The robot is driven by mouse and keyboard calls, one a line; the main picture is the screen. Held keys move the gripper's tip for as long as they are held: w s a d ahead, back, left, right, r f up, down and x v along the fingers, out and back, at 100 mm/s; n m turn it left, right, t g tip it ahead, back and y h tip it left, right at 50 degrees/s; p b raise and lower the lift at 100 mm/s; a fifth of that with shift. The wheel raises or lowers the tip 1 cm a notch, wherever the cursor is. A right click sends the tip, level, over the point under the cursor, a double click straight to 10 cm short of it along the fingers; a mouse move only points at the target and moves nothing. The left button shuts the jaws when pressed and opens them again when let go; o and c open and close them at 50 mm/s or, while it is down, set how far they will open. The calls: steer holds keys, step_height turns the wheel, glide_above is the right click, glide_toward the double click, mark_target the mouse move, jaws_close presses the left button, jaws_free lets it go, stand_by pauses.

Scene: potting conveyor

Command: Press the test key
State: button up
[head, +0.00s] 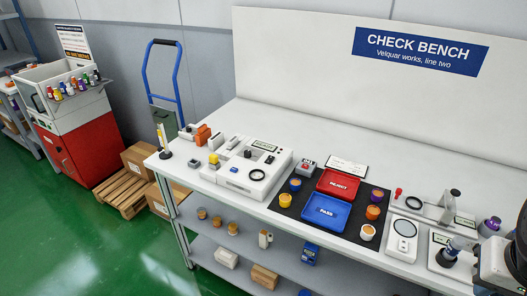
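A white tester unit (247,170) stands on the left half of the bench. It has a small dark display, a dark ring on its top and small keys or blocks too small to read. I cannot tell which part is the test key. A small grey box with a red top (306,166) stands apart, to the right of the unit. Part of my arm shows at the far right edge, well away from the tester. My gripper's fingertips are not in the picture.
A dark mat holds a red REJECT tray (338,184), a blue PASS tray (326,212) and several small round pots. A round-dial scale (402,240) and other instruments stand at the right. Small blocks and a yellow-topped post (164,142) are at the left end.

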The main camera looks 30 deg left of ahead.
jaws_close()
stand_by(0.3)
stand_by(1.1)
steer(key=w+a+r+n+h, duration=0.25)
steer(key=w+a+n, duration=0.5)
steer(key=w, duration=0.75)
steer(key=w+a+f+n+t+h, duration=0.1)
steer(key=w+a+n, duration=0.1)
steer(key=w+a, duration=0.5)
steer(key=w+a+n, duration=0.2)
steer(key=w+a, duration=0.1)
steer(key=a, duration=0.7)
steer(key=a+f+n+t, duration=0.1)
steer(key=a+f+n, duration=0.2)
steer(key=a, duration=1)
steer(key=a+f+n+t, duration=0.2)
steer(key=a+f+n, duration=0.2)
steer(key=a, duration=0.9)
steer(key=w+a+f+n+t, duration=0.1)
steer(key=a+f+n, duration=0.3)
steer(key=a, duration=1)
steer(key=shift+t, duration=0.4)
